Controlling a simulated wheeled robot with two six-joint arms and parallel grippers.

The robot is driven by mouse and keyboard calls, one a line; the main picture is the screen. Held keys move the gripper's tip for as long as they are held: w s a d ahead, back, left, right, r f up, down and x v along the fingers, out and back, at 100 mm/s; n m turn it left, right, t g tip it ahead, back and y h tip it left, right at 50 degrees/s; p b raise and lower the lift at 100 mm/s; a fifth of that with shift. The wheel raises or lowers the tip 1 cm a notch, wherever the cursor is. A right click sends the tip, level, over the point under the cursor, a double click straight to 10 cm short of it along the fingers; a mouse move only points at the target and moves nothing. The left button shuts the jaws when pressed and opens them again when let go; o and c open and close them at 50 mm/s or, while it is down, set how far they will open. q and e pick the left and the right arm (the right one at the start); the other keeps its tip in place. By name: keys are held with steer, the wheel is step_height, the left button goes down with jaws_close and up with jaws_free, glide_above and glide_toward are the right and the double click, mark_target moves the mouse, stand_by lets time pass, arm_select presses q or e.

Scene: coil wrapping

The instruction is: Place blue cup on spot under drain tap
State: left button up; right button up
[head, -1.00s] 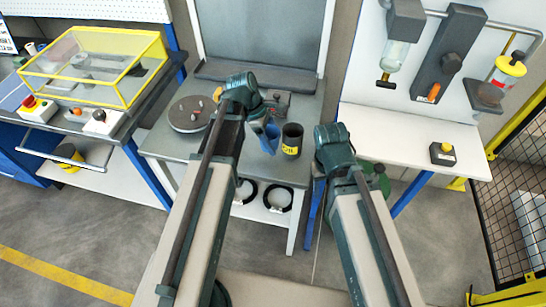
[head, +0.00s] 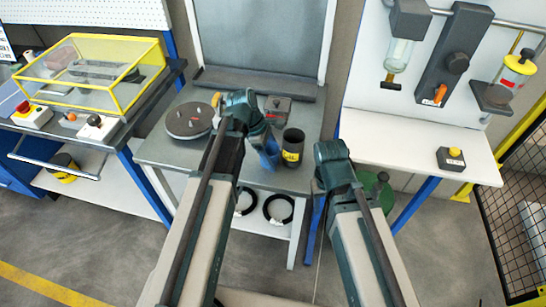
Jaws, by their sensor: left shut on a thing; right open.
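The blue cup (head: 269,157) shows above the middle grey bench, partly hidden by my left wrist. My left gripper (head: 266,140) is shut on it; its fingers are mostly hidden, and I cannot tell whether the cup touches the bench. My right gripper (head: 330,152) is open, right of the bench, with its fingers mostly hidden behind its wrist. On the right panel, a clear vessel (head: 398,53) has a dark tap (head: 390,86) under it, which looks like the drain tap. A white shelf (head: 400,143) lies below it; I see no marked spot there.
A dark cup with a yellow label (head: 292,146) stands close right of the blue cup. A round plate (head: 190,120) lies left of my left wrist. A yellow-topped button box (head: 451,158) sits on the shelf's right part. The shelf's middle is clear.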

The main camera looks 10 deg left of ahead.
arm_select(q)
steer(key=shift+f, duration=0.2)
steer(key=o, duration=1.2)
steer(key=shift+c, duration=0.2)
steer(key=shift+r, duration=0.1)
steer(key=shift+r+p, duration=0.35)
steer(key=shift+r, duration=0.05)
steer(key=p+v, duration=1)
steer(key=v, duration=0.1)
steer(key=shift+a+r+p, duration=0.25)
steer(key=shift+p, duration=0.1)
